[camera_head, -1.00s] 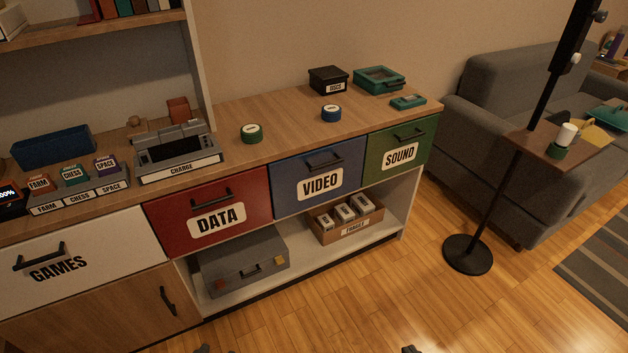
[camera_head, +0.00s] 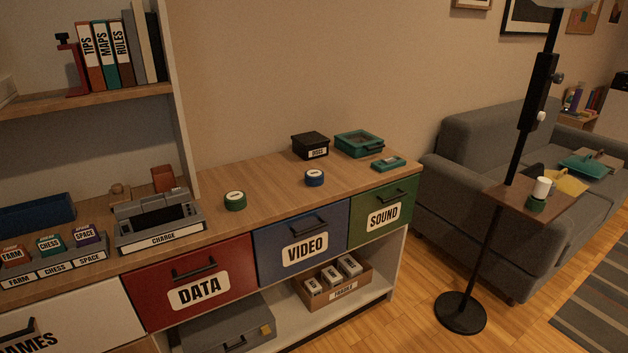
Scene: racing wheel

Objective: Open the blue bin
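The blue bin labelled VIDEO (camera_head: 302,243) is the drawer front in the middle of the row under the wooden counter. It is shut, flush with its neighbours. Its dark bar handle (camera_head: 308,226) is near its top edge and nothing touches it. To its left is the red DATA drawer (camera_head: 160,293), to its right the green SOUND drawer (camera_head: 400,199); both look shut. Neither of my grippers is in view.
Below is an open shelf with a cardboard box (camera_head: 312,304) and grey case (camera_head: 230,325). A lamp stand (camera_head: 460,313) and sofa (camera_head: 470,240) stand right. Floor in front is clear.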

